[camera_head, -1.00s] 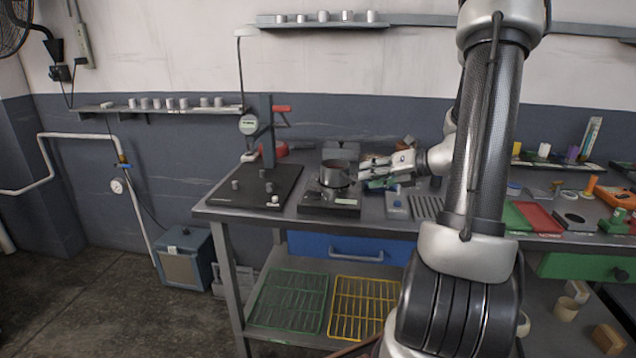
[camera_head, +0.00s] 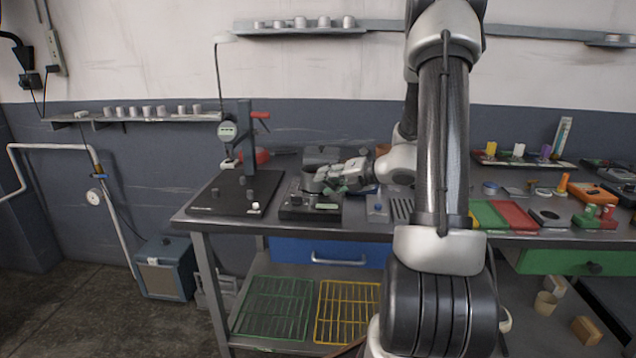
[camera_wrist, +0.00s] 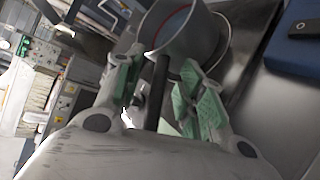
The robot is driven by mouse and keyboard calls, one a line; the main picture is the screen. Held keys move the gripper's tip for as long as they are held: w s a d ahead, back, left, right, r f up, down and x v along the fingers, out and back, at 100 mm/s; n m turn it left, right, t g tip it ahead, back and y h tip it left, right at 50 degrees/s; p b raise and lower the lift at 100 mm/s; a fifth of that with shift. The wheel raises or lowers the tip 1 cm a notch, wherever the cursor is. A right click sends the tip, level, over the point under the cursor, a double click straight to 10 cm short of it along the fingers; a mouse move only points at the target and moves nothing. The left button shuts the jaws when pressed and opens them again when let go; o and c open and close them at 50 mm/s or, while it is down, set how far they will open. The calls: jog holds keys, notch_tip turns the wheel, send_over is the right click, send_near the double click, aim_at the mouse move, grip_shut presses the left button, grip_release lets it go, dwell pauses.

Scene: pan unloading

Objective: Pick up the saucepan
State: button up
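The saucepan (camera_wrist: 200,38) is a grey metal pot at the top of the wrist view, with its opening partly visible. Its dark straight handle (camera_wrist: 158,95) runs back between the two fingers of my gripper (camera_wrist: 162,65). The fingers have green pads, and a gap shows on each side of the handle, so the gripper looks open around it. In the head view my gripper (camera_head: 325,180) is over the dark hot plate unit (camera_head: 310,208) on the bench. I cannot clearly make out the saucepan there; the gripper and grey shapes overlap.
A black stand with a dial gauge (camera_head: 228,131) and red lever is left of the hot plate. A small grey-blue device (camera_head: 377,209) is to its right. Green and red trays (camera_head: 510,215) lie further right. A blue drawer (camera_head: 330,252) is under the bench top.

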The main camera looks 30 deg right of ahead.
grip_shut()
notch_tip(320, 180, up, 10)
dwell(0.6)
